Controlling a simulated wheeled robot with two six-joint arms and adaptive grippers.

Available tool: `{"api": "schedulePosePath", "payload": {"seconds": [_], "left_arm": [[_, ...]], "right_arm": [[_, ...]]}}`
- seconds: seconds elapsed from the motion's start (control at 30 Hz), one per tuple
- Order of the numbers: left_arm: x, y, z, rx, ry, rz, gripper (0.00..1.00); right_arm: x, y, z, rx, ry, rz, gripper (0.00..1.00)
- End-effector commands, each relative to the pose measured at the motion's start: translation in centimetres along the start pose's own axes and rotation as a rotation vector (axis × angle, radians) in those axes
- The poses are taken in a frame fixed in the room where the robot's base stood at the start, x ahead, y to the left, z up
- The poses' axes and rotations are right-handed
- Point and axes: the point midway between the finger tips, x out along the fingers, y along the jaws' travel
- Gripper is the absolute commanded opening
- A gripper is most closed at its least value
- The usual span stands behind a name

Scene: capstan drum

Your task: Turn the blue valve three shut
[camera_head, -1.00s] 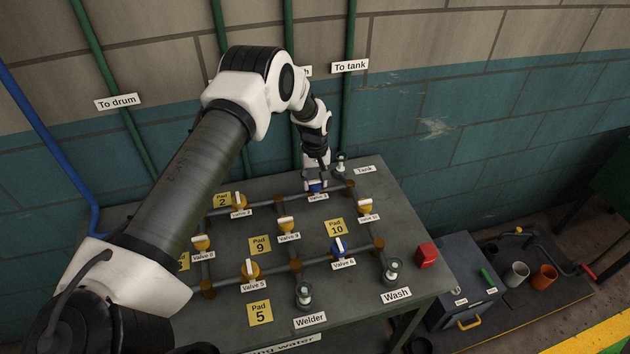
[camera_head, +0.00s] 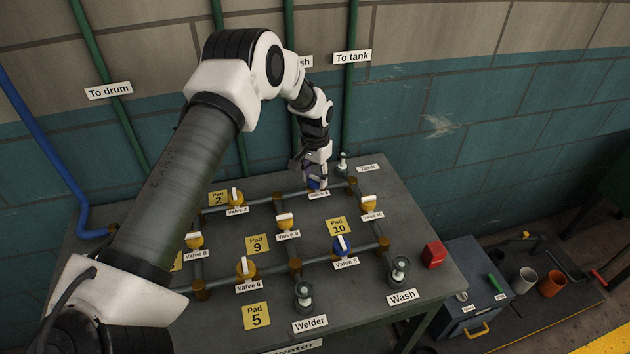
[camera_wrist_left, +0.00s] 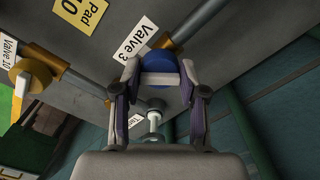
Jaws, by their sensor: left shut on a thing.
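Blue valve three (camera_head: 318,184) sits on the back pipe run of the table, largely covered by my left gripper (camera_head: 315,178) in the head view. In the left wrist view its round blue body (camera_wrist_left: 160,62) shows beside its "Valve 3" label (camera_wrist_left: 134,41). My left gripper (camera_wrist_left: 158,78) is shut on the valve's white handle, with one finger on each side. The exact angle of the handle to the pipe is hard to tell. My right gripper is not in view.
Yellow valve 10 (camera_head: 368,204) and yellow valve 9 (camera_head: 285,222) are nearby. A second blue valve, valve 6 (camera_head: 342,246), stands nearer the front. A small tank fitting (camera_head: 343,162) stands just behind. A red box (camera_head: 434,254) is at the table's right edge.

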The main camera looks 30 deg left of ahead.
Motion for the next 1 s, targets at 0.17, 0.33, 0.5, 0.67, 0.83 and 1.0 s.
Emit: {"api": "schedulePosePath", "payload": {"seconds": [0.17, 0.33, 0.5, 0.67, 0.83, 1.0], "left_arm": [[0.7, 0.1, 0.3, 0.166, -0.009, 0.003, 0.07], [0.6, 0.1, 0.3, 0.325, -0.008, 0.003, 0.07], [0.6, 0.1, 0.3, 0.471, -0.009, 0.004, 0.07], [0.6, 0.1, 0.3, 0.578, -0.009, 0.006, 0.07], [0.5, 0.2, 0.3, 0.658, -0.01, 0.007, 0.07], [0.5, 0.2, 0.3, 0.698, -0.01, 0.007, 0.07]], "right_arm": [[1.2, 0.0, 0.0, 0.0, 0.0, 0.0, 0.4], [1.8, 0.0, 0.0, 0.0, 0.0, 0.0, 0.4], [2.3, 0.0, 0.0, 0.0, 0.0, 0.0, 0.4], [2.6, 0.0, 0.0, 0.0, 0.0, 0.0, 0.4], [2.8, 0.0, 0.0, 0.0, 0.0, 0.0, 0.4], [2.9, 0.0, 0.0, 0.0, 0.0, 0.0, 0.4]]}}
